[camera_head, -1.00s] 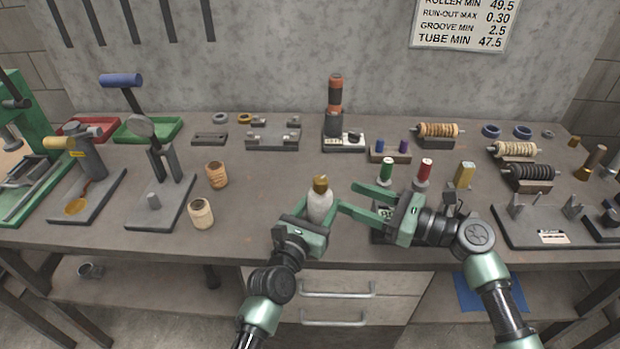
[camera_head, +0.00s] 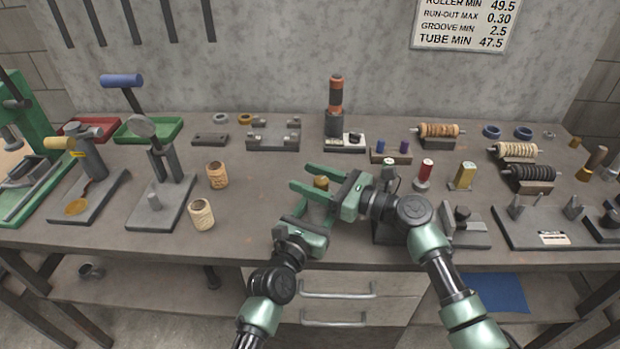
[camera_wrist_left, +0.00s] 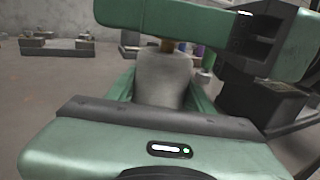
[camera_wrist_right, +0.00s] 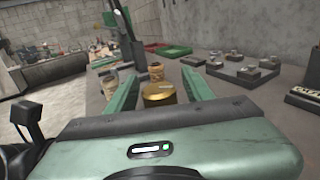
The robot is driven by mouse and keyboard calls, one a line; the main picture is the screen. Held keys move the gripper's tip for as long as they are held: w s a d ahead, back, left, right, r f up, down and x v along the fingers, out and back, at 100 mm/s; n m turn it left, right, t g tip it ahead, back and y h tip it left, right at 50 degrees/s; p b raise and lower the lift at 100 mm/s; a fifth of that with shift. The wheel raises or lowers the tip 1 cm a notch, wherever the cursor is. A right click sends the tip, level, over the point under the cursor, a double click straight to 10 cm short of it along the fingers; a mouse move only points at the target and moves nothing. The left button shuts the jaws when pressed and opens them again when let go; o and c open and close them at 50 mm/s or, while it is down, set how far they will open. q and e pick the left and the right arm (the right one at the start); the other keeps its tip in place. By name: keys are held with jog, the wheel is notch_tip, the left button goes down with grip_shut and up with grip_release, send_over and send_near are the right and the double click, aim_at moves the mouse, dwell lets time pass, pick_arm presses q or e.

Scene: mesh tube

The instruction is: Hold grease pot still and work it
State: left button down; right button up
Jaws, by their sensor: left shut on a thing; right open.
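The grease pot is a pale bottle with a brass cap. Its cap (camera_head: 321,183) shows in the head view between my right fingers, and its pale body (camera_wrist_left: 164,80) shows in the left wrist view. My left gripper (camera_head: 317,212) is shut on the pot's body, low down, at the bench's front. My right gripper (camera_head: 308,182) is open, with its fingers on either side of the cap. In the right wrist view the cap (camera_wrist_right: 159,93) stands between the fingers with gaps visible. The pot's body is mostly hidden in the head view.
Two tan rollers (camera_head: 202,214) (camera_head: 217,175) stand to the left of the pot. A red spool (camera_head: 424,172) and a brass block (camera_head: 463,176) stand to the right. The bench (camera_head: 262,185) is bare just left of my grippers.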

grip_shut()
jog(key=shift+t, duration=0.3)
jog(key=m+t+h, duration=0.2)
jog(key=t, duration=0.1)
jog(key=shift+w+d+f+m, duration=0.15)
jog(key=shift+w+f+m, duration=0.05)
jog(key=shift+m, duration=0.2)
jog(key=shift+w+d+r+m+t+h, duration=0.1)
jog(key=shift+r+m+t+h, duration=0.05)
jog(key=shift+m+t+h, duration=0.65)
jog(key=shift+w+r+m+t+h, duration=0.1)
jog(key=shift+m+t+h, duration=0.5)
jog(key=shift+t+h, duration=0.3)
jog(key=shift+w+d+m+h, duration=0.1)
jog(key=shift+d+m+h, duration=0.05)
jog(key=shift+m+h, duration=0.3)
